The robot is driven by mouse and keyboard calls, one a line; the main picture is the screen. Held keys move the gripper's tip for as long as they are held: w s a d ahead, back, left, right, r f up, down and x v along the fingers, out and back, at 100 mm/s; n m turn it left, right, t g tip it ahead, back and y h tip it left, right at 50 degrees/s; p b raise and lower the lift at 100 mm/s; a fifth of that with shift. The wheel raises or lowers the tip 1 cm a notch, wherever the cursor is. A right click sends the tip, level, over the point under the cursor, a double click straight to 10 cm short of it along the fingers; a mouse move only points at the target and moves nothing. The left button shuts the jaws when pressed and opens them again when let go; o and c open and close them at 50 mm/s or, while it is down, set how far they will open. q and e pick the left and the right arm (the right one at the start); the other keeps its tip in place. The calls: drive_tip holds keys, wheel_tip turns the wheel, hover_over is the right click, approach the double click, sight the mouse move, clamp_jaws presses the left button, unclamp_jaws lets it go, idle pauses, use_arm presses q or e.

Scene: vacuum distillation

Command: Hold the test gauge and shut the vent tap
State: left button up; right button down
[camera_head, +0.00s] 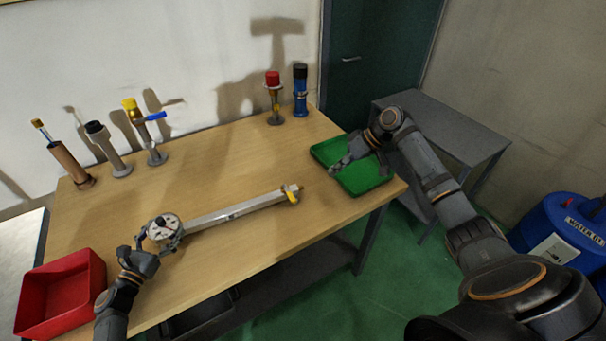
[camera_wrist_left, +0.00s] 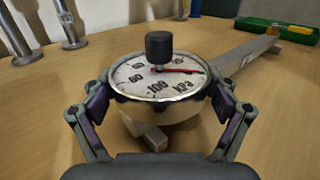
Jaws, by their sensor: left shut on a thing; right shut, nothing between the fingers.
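The test gauge (camera_head: 163,225) has a round white dial, a red needle and a black knob on top. It sits at the near end of a long grey bar (camera_head: 235,207) on the table. My left gripper (camera_head: 160,242) is shut on the gauge, one finger on each side, as the left wrist view also shows on the gauge body (camera_wrist_left: 160,97). A small yellow-handled fitting (camera_head: 292,196), perhaps the vent tap, is at the bar's far right end. My right gripper (camera_head: 343,166) is shut and empty above the green tray, right of that fitting and apart from it.
A red bin (camera_head: 62,292) is at the table's front left. The green tray (camera_head: 368,183) is at the right edge. Several upright fittings, one with a blue lever (camera_head: 155,116), stand along the back. The wooden table (camera_head: 225,160) is clear behind the bar.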

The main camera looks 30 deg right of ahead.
use_arm(q)
drive_tip(key=o, duration=1.6)
drive_tip(key=v, duration=1.2)
drive_tip(key=c, duration=0.5)
